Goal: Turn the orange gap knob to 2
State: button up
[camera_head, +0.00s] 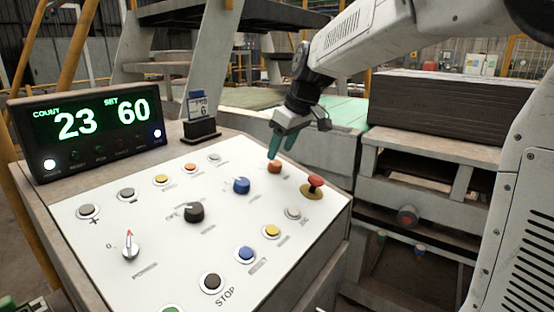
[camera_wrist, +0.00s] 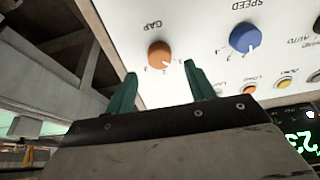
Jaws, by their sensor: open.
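The orange GAP knob (camera_head: 274,167) sits at the right of the top rows of the white panel. In the wrist view the knob (camera_wrist: 159,54) appears with its GAP label upside down above it and small position numbers below it. A pale pointer mark shows on its lower edge, but I cannot tell for sure which number it points at. My gripper (camera_head: 281,146) is open, with its green fingers just above and beside the knob. In the wrist view the gripper (camera_wrist: 161,69) has one finger on each side below the knob, apart from it and empty.
A blue SPEED knob (camera_head: 241,185) is beside the orange one, and a red mushroom button (camera_head: 315,182) stands to its right. A black knob (camera_head: 194,212) and several push buttons fill the panel (camera_head: 150,282). A display (camera_head: 88,131) reads COUNT 23, SET 60.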

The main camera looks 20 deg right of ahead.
aim_at(276, 162)
jog(key=shift+x, duration=2.2)
jog(key=c, duration=0.9)
jog(key=shift+c, duration=0.2)
jog(key=shift+m, duration=0.3)
jog(key=m, duration=0.4)
jog(key=shift+h, duration=0.3)
jog(key=m, duration=0.5)
jog(key=shift+h, duration=0.3)
jog(key=shift+m, duration=0.3)
